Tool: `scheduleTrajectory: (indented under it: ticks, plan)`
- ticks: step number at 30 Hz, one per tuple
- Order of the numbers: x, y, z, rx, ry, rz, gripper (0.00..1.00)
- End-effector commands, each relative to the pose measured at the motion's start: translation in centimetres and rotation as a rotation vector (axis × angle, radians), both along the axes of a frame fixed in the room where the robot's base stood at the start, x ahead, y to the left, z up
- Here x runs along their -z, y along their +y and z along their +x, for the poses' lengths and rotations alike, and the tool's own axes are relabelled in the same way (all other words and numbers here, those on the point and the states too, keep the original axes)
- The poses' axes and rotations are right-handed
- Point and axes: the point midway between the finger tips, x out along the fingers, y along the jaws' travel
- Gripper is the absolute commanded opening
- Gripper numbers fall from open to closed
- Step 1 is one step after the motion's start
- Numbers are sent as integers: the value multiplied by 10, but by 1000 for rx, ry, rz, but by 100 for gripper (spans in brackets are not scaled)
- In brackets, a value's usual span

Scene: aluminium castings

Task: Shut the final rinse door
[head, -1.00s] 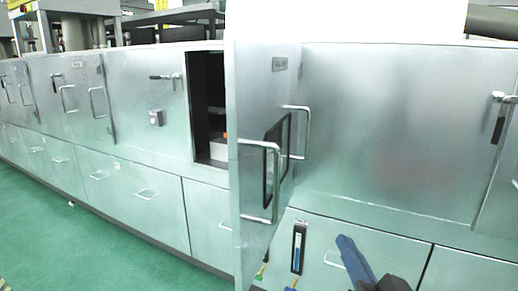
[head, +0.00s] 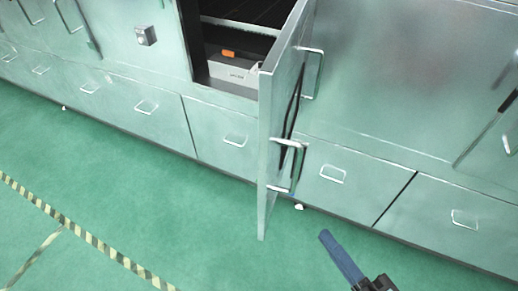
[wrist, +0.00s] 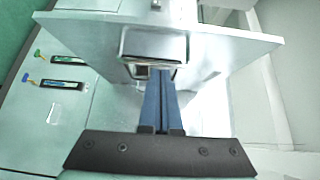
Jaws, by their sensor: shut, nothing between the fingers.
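The open silver cabinet door (head: 278,140) stands out from the cabinet front, with bar handles (head: 288,165) and a dark window. I cannot read a name on it. Behind it to the left is the dark opening (head: 198,60) it belongs to. My gripper (head: 325,236) is at the lower right of the head view, to the right of the door. Its blue fingers are together and empty. In the wrist view the fingers (wrist: 159,75) point at the door panel (wrist: 95,35), and their tips overlap a handle (wrist: 155,38). I cannot tell whether they touch it.
Inside the opening are shelves, a white box (head: 230,72) and a small orange item (head: 228,54). More closed panels and drawers with handles, such as a drawer handle (head: 333,174), line the cabinet front. The green floor (head: 130,190) with striped tape is clear at the left.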

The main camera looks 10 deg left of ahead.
Motion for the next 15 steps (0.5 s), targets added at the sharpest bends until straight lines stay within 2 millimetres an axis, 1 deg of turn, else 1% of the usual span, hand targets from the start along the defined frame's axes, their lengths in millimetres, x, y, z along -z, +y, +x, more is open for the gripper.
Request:
scheduleTrajectory:
  ticks: [4,7,11,15]
  plan:
    - [-1,1,1,2,0,9,0]
    - [-2,8,10,-1,-1,8,0]
    - [-4,22,30,-2,-1,8,0]
    - [-4,40,55,-3,0,7,0]
